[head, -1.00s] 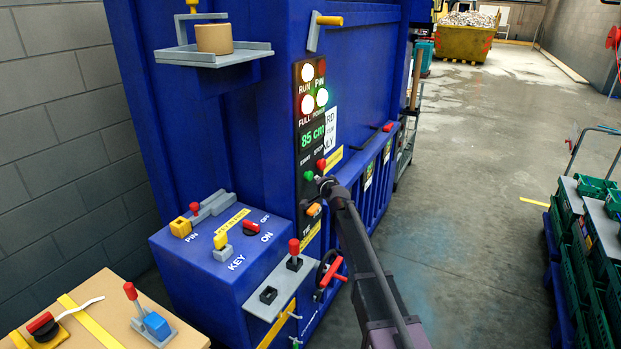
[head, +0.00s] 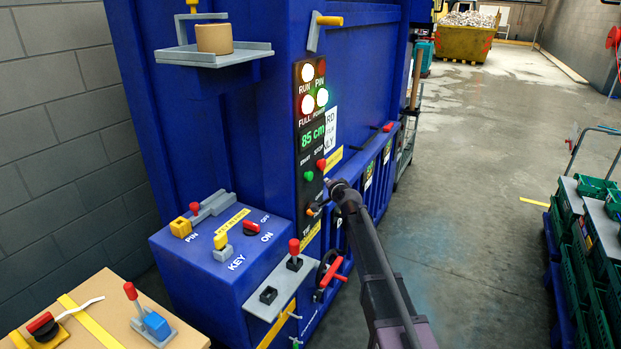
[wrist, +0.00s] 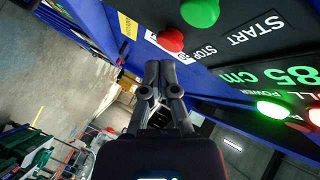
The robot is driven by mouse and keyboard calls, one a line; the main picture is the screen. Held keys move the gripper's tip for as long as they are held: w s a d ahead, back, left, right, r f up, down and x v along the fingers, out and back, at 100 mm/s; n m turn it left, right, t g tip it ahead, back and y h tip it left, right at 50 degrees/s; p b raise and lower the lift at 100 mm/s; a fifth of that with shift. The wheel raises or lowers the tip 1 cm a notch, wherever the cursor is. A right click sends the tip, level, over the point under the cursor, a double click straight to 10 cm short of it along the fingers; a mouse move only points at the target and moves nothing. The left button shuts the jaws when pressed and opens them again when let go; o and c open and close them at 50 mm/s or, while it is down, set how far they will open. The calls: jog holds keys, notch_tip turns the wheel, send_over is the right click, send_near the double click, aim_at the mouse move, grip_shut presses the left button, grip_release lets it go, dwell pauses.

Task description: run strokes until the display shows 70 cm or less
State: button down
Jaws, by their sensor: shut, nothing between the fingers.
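The green-digit display (head: 312,138) on the blue machine's black panel reads 85 cm; it also shows in the wrist view (wrist: 270,76). Below it are the green START button (head: 308,176) and the red STOP button (head: 321,164). Both show in the wrist view, START (wrist: 200,12) at the top edge and STOP (wrist: 171,40) beside it. My gripper (wrist: 158,68) is shut and empty, beside the panel and apart from both buttons in the wrist view.
The RUN lamp (head: 308,72) and POWER lamp (head: 322,97) are lit. A blue box (head: 220,255) with a key and switches juts out at lower left. Green crates (head: 590,230) stand right; floor between is clear.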

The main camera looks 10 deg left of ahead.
jog(key=shift+s+d, duration=0.25)
jog(key=shift+d, duration=0.4)
jog(key=s+d+f+n+g+h, duration=0.2)
jog(key=s+d+f+g, duration=0.2)
jog(key=s+d, duration=0.4)
jog(key=s+d+f+n+g+h, duration=0.2)
jog(key=s+d+f+g, duration=0.3)
jog(key=s, duration=1.4)
jog(key=s+d+f+n+g+h, duration=0.2)
jog(key=s+d+f+g, duration=0.2)
jog(key=s+d, duration=0.8)
notch_tip(320, 180, down, 2)
jog(key=shift+s+d+g+h+b, duration=0.2)
jog(key=shift+s+g+h+b, duration=0.2)
jog(key=shift+s, duration=0.3)
dwell(1.5)
